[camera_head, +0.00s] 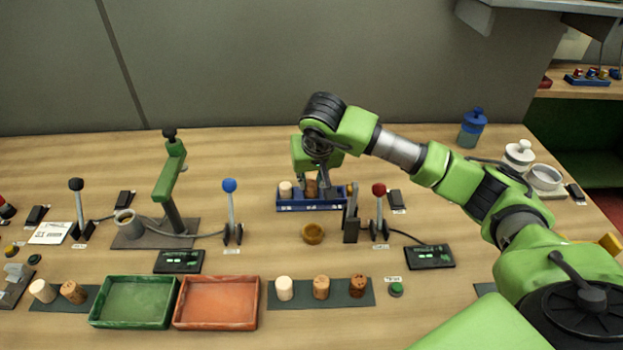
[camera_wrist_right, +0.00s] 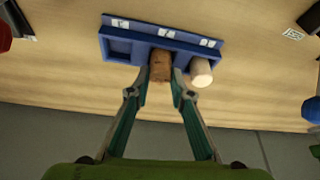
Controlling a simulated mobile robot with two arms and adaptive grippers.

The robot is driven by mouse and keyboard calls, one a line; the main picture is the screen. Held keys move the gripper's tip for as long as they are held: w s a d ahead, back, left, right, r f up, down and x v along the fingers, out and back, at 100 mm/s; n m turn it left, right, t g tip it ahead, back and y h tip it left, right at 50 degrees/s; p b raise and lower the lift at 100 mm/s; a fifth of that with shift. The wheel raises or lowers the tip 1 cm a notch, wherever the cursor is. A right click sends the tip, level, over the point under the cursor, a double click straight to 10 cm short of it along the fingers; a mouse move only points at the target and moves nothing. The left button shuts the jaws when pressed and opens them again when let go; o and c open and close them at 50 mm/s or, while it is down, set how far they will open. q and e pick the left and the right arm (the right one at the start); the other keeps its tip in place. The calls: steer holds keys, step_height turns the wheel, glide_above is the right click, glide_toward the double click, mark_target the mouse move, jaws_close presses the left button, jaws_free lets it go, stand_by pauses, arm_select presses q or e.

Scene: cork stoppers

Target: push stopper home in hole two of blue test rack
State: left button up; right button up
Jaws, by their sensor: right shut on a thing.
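The blue test rack (camera_head: 312,206) stands at the back middle of the table; it also shows in the right wrist view (camera_wrist_right: 137,36). A brown cork stopper (camera_wrist_right: 160,68) stands at the rack's middle hole, between the fingers of my right gripper (camera_wrist_right: 160,88). My right gripper (camera_head: 316,188) reaches down over the rack and is shut on this stopper. How deep the stopper sits is hidden. A pale stopper (camera_head: 285,189) stands in the hole beside it, on the right in the wrist view (camera_wrist_right: 201,72). The third hole looks empty. My left gripper is not in view.
A small amber bowl (camera_head: 313,233) and a dark upright block (camera_head: 351,226) stand in front of the rack. Levers with blue (camera_head: 229,186) and red (camera_head: 379,190) knobs flank it. Three stoppers stand on a dark mat (camera_head: 335,299) near the front. Green and orange trays (camera_head: 217,324) lie left.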

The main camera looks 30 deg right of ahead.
steer(key=shift+f+b, duration=0.3)
steer(key=shift+f, duration=0.05)
steer(key=o, duration=0.8)
steer(key=v, duration=1.2)
